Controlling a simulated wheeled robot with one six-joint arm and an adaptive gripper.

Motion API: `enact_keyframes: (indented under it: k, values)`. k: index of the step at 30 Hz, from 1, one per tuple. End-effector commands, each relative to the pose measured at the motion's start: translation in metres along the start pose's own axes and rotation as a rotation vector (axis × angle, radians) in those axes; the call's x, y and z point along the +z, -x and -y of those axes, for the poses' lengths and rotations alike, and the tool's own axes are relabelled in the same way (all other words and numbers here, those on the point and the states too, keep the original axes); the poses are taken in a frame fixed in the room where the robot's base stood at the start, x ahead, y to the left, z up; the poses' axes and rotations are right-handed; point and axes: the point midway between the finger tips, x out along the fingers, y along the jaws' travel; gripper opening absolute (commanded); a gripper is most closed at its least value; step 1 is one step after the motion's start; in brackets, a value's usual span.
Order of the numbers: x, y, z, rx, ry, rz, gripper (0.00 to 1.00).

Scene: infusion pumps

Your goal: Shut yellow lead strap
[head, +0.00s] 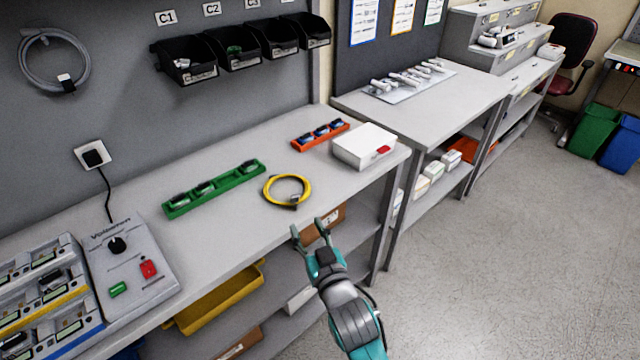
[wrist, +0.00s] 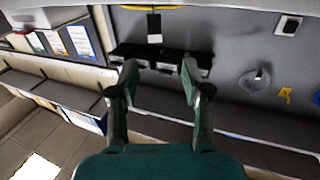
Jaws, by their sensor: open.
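The yellow lead (head: 287,178) lies coiled on the grey bench in the head view, between a green rack and a white box. A small dark piece, possibly its strap (head: 293,201), sits at the near side of the coil; whether it is open or shut is too small to tell. My gripper (head: 308,228) is open and empty, its fingers near the bench's front edge, on the near side of the coil and apart from it. The open fingers also show in the wrist view (wrist: 159,66), with nothing between them. A yellow strip (wrist: 150,7) crosses that view's top edge.
On the bench are the green rack (head: 215,189), an orange rack (head: 320,135), the white box (head: 364,147) and a grey device (head: 130,262). Black bins (head: 238,50) hang on the wall behind. Bare bench surrounds the coil; open floor lies to the right.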

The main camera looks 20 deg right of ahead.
Motion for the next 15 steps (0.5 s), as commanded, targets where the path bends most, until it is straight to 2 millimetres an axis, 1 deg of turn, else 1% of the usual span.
enact_keyframes:
  k: [3, 8, 11, 15]
  values:
    - [-0.004, -0.007, 0.0, 0.002, -0.001, -0.003, 0.48]
    - [-0.005, -0.02, 0.0, 0.002, -0.001, -0.004, 0.48]
    - [-0.005, -0.035, 0.0, 0.003, 0.0, -0.004, 0.48]
    - [-0.005, -0.059, 0.0, 0.003, 0.0, -0.004, 0.48]
